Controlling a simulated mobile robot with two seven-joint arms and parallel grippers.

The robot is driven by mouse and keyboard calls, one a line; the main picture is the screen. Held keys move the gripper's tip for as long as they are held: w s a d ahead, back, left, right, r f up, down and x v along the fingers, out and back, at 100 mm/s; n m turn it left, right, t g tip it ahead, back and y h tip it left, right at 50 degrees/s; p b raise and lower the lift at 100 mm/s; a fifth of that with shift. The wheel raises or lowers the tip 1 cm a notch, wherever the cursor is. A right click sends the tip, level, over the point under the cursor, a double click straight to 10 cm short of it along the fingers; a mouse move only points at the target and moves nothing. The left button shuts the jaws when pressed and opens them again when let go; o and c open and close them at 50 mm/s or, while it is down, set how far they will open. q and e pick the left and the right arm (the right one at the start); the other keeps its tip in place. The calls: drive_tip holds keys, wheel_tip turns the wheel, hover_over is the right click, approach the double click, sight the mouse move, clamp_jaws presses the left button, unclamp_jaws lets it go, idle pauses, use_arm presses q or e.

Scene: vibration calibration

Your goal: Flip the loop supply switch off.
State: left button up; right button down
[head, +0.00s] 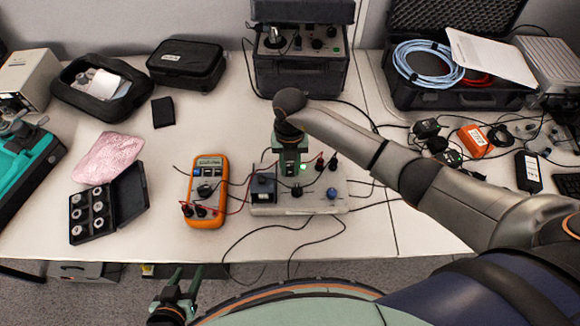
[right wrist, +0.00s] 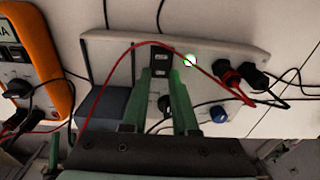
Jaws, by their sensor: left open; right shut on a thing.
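The loop supply (head: 325,204) is a pale box in the middle of the table, with a blue knob, a dark knob and plugged-in leads. Its green lamp is lit, clearly so in the right wrist view (right wrist: 190,60). The loop supply switch (right wrist: 160,54) is a black rocker on its top panel. My right gripper (head: 291,172) points down at the box; in the right wrist view its fingers (right wrist: 160,76) are shut on the switch, one at each side. They hide part of the switch. My left gripper (head: 176,284) is open and empty, low in front of the table.
An orange multimeter (head: 207,190) stands left of the box, with red and black leads running between. A black case of round weights (head: 90,213) lies further left. A dark instrument case (head: 300,75) stands behind. Loose cables cross the table near the box.

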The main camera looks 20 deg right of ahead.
drive_tip(key=shift+w+d+f+g+b, duration=0.15)
drive_tip(key=shift+w+g+b, duration=0.1)
drive_tip(key=shift+g+b, duration=0.45)
drive_tip(key=shift+r+g+y+b, duration=0.2)
drive_tip(key=shift+g+y+b, duration=0.1)
drive_tip(key=shift+b, duration=0.1)
drive_tip(key=c, duration=0.7)
unclamp_jaws()
drive_tip(key=b+v, duration=0.1)
drive_tip(key=v, duration=1.1)
drive_tip(key=shift+w+r, duration=0.1)
drive_tip(key=shift+r, duration=0.2)
